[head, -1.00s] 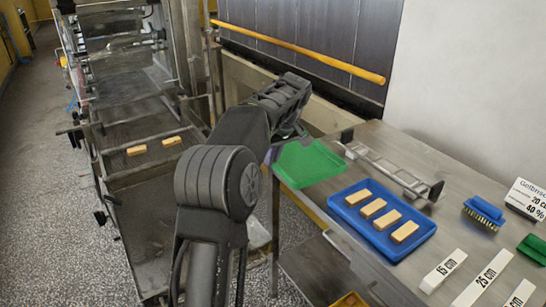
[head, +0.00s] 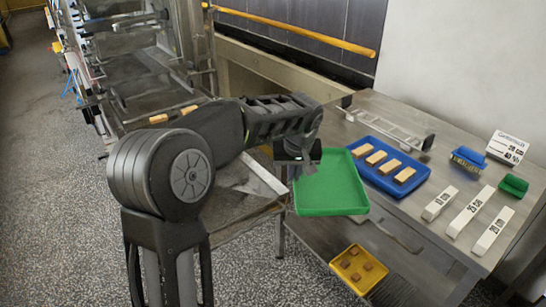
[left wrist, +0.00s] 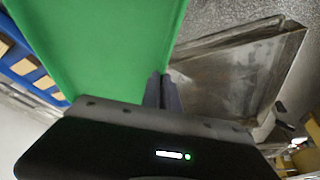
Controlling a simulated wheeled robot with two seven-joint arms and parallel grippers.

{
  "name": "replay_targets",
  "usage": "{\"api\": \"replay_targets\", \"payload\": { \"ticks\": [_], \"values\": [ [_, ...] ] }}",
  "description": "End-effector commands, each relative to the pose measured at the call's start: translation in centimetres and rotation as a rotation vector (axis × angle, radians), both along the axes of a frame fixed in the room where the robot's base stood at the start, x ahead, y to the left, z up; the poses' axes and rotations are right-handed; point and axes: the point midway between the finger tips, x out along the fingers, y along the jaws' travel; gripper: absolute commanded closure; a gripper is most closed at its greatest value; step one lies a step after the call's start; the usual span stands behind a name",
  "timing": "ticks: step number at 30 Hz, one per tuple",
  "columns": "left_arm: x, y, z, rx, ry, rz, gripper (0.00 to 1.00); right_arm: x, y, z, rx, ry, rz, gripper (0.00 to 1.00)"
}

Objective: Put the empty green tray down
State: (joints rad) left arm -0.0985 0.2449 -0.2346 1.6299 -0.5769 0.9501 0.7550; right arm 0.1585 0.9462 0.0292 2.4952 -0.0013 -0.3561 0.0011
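The empty green tray (head: 330,187) is at the left end of the steel table, to the left of the blue tray. My left gripper (head: 303,172) is at its left edge. In the left wrist view the fingers (left wrist: 163,92) are closed at the edge of the green tray (left wrist: 105,45), which fills the upper left. The tray looks roughly level and hangs at least partly past the table's end. I cannot tell whether it touches the table. My right gripper is not in view.
The steel table (head: 445,130) holds a blue tray (head: 420,183) with several bars, a metal frame (head: 395,130), brushes and white length blocks (head: 465,212). A yellow tray (head: 358,270) with brown pieces sits on the lower shelf. The conveyor (head: 150,100) with bars stands at the left.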

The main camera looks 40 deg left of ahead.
Motion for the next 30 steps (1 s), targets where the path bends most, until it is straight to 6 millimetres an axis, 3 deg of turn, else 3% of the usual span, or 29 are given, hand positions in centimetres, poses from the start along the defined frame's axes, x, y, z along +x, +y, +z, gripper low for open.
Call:
{"api": "replay_targets", "payload": {
  "ticks": [9, 13, 17, 24, 30],
  "values": [
    [-2.3, -12.0, -3.0, 0.001, -0.011, -0.448, 1.0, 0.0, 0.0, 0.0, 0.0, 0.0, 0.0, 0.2],
    [-3.3, -15.9, -4.0, 0.004, -0.015, -0.599, 1.0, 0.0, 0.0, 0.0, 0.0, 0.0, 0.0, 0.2],
    [-3.7, -17.4, -4.4, 0.006, -0.018, -0.661, 1.0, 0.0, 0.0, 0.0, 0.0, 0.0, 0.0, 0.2],
    [-3.7, -17.5, -4.4, 0.005, -0.018, -0.665, 1.0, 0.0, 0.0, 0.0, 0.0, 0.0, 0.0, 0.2],
    [-3.7, -17.4, -4.4, 0.006, -0.017, -0.664, 1.0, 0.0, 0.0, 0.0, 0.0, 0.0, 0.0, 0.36]
  ]
}}
